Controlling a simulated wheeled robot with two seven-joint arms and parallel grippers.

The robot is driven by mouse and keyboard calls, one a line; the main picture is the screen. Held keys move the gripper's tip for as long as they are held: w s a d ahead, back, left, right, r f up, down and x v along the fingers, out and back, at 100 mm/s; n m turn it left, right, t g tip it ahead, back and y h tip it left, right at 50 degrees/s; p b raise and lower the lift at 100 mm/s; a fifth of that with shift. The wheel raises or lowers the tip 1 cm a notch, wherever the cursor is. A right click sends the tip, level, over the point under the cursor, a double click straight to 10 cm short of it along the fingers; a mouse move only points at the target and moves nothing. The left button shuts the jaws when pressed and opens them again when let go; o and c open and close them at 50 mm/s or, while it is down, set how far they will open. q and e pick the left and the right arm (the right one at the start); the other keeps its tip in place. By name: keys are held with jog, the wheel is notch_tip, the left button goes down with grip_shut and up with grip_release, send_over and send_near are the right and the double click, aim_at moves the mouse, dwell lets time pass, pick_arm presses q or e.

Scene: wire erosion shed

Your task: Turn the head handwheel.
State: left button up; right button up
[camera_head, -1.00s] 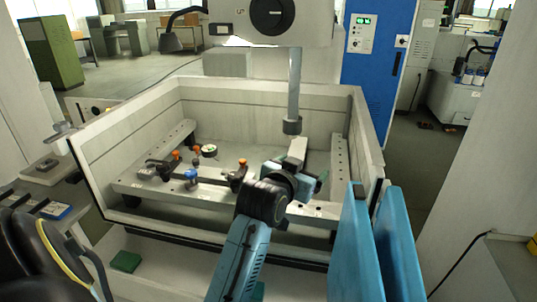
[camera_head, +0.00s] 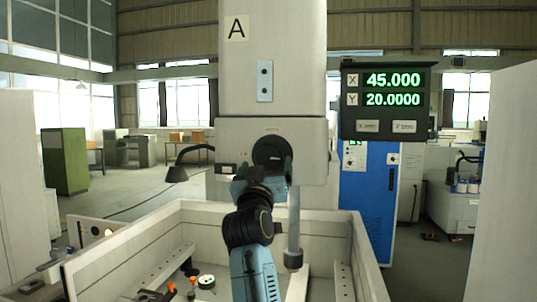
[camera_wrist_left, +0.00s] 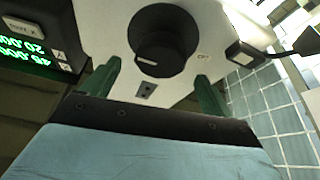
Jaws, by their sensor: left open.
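The head handwheel (camera_head: 272,151) is a round black knob on the front of the pale machine head (camera_head: 312,140). In the left wrist view the handwheel (camera_wrist_left: 160,40) shows large, with a white pointer mark on its rim. My left gripper (camera_head: 264,167) is just below and in front of it in the head view, and hides its lower edge. In the wrist view the two green fingers (camera_wrist_left: 158,72) are apart, with the knob beyond their tips and roughly between them. Nothing is between the fingers. I cannot tell that they touch the knob. My right gripper is not in view.
The open tank (camera_head: 130,240) with clamps inside lies underneath. A black lamp (camera_head: 177,173) stands at left.

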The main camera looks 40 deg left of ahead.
aim_at(268, 158)
pick_arm(q)
jog(key=shift+p+x, duration=0.4)
jog(key=shift+x, duration=2.1)
jog(key=shift+c, duration=0.5)
jog(key=c, duration=0.9)
